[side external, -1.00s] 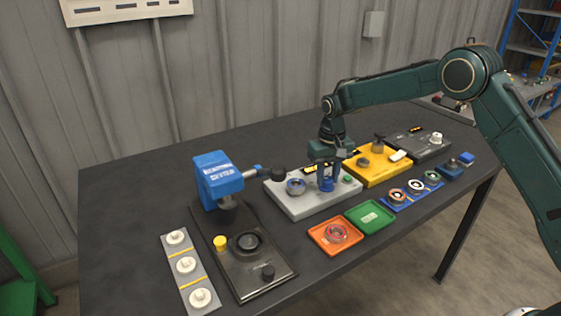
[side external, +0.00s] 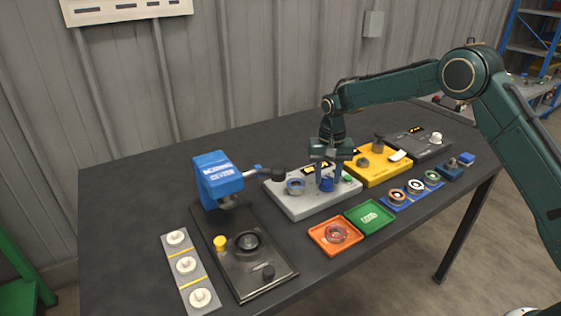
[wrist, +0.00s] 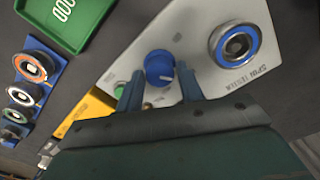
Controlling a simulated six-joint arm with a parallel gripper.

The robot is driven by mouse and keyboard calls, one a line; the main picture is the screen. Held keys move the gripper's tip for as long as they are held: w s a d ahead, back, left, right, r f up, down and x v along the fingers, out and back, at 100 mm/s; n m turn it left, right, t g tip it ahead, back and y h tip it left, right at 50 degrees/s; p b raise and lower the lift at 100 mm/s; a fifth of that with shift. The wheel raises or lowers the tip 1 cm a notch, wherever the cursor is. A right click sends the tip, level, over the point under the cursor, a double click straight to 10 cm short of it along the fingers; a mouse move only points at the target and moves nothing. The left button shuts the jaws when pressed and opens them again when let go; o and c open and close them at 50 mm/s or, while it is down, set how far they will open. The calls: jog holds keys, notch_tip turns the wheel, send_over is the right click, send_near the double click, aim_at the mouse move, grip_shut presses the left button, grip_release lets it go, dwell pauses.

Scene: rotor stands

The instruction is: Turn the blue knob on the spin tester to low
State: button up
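The blue knob (side external: 326,185) stands on the grey spin tester (side external: 300,208), right of its blue-ringed socket (side external: 295,187). In the wrist view the knob (wrist: 158,67) shows a white pointer mark towards its lower right edge; no low marking is legible. My gripper (side external: 328,176) is over the spin tester, pointing down. Whether a fingertip touches the knob cannot be told.
A green button (side external: 348,179) is close to the knob's right. The yellow stand (side external: 385,178) is just right of the tester. Orange (side external: 322,246) and green trays (side external: 362,228) lie in front. The blue press (side external: 215,180) stands left, its dark arm end (side external: 279,175) near the tester.

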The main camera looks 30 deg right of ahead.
aim_at(327, 178)
jog(key=shift+o, duration=1.1)
notch_tip(327, 178, up, 14)
